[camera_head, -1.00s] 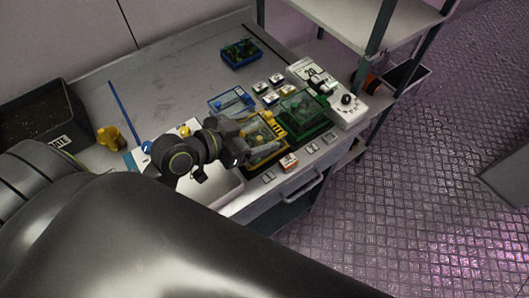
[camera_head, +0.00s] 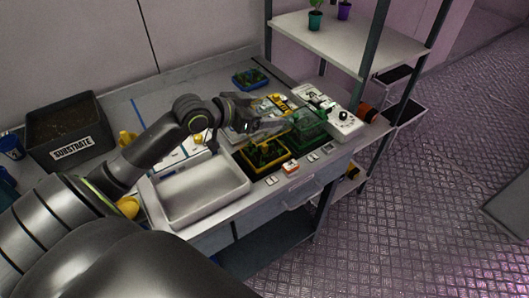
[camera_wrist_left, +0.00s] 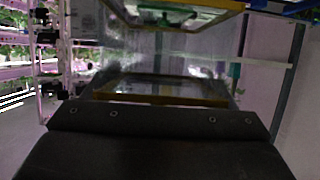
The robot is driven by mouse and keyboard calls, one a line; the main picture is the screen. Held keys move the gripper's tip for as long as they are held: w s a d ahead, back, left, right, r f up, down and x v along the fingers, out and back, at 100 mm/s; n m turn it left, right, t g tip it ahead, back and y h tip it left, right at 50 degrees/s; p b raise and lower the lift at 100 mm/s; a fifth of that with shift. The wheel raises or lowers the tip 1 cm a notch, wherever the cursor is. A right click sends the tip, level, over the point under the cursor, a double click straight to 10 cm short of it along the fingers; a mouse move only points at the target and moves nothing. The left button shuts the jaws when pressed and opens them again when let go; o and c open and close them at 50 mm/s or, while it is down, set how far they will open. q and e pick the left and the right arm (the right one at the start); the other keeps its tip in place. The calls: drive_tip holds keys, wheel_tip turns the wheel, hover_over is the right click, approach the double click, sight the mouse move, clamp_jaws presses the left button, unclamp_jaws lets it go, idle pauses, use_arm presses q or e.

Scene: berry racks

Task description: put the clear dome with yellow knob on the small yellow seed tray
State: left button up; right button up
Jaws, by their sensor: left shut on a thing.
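The small yellow seed tray (camera_head: 283,163) holds green seedlings near the bench's front edge, and its top looks uncovered. My left gripper (camera_head: 262,127) is above and behind it, shut on the clear dome with yellow edging (camera_head: 264,105). The dome's yellow knob (camera_head: 277,97) shows beyond the fingers. The dome looks tilted and apart from the yellow tray; its exact outline is hard to make out. In the left wrist view a yellow-edged clear panel (camera_wrist_left: 160,99) stands just past the dark gripper body. My right gripper is not in view.
A green tray with a clear cover (camera_head: 310,125) stands right of the yellow tray. A white device (camera_head: 343,120) is farther right. A blue tray (camera_head: 250,79) lies at the back. A white basin (camera_head: 205,190) and a substrate bin (camera_head: 65,130) are on the left.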

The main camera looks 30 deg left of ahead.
use_arm(q)
hover_over(263, 145)
wheel_tip(263, 145, down, 5)
drive_tip(key=shift+r, duration=0.1)
wheel_tip(263, 145, down, 5)
drive_tip(key=shift+r, duration=0.15)
drive_tip(key=shift+f, duration=0.2)
drive_tip(key=o, duration=1)
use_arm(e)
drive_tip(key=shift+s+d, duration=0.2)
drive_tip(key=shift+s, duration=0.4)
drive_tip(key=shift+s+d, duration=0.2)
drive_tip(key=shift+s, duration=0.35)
